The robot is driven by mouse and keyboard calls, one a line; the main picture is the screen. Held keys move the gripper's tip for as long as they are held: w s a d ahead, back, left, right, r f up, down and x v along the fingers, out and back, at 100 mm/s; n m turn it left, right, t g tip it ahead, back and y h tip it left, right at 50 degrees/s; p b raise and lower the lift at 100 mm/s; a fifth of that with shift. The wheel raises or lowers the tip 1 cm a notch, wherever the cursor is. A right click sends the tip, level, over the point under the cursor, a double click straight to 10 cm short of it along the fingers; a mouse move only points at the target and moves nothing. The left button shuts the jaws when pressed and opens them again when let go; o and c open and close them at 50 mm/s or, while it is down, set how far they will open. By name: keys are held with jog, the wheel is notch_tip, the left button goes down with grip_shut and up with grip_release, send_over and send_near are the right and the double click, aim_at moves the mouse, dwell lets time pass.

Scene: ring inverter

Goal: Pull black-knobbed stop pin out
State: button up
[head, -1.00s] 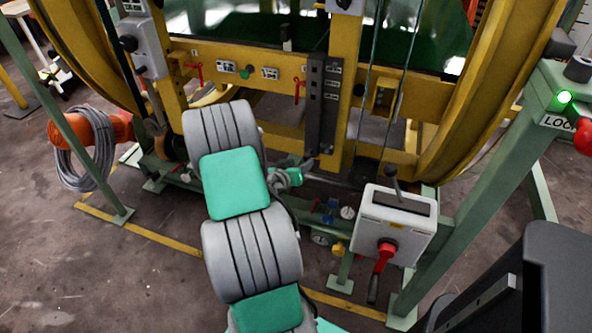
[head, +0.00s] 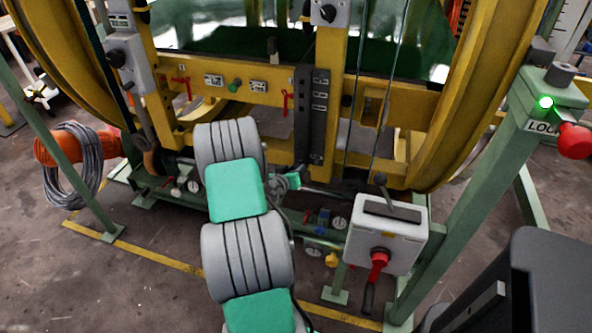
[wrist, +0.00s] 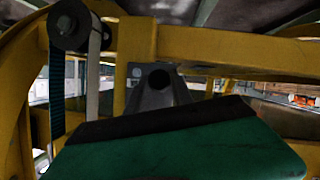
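In the wrist view a dark round end (wrist: 160,78) shows in front of a grey bracket below the yellow beam; it may be the stop pin's black knob, but I cannot tell for sure. In the head view a black knob (head: 326,12) sits on a grey box on the yellow upright, and another black knob (head: 113,53) is on the grey box at left. My arm reaches up to the machine's lower frame. Its far end hides behind the thick links, and my gripper's fingers cannot be made out. A green, black-edged shape fills the bottom of the wrist view.
A grey switch box (head: 388,235) with a red-and-black handle stands right of my arm. A green post (head: 470,190) with a lit green lamp is at right. An orange reel (head: 70,145) with grey cable hangs at left. Yellow beams (head: 230,85) cross ahead.

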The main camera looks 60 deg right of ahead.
grip_shut()
jog(key=s+a+b, duration=0.1)
jog(key=a+b, duration=0.1)
jog(key=a, duration=0.8)
jog(key=shift+s, duration=0.25)
dwell(1.3)
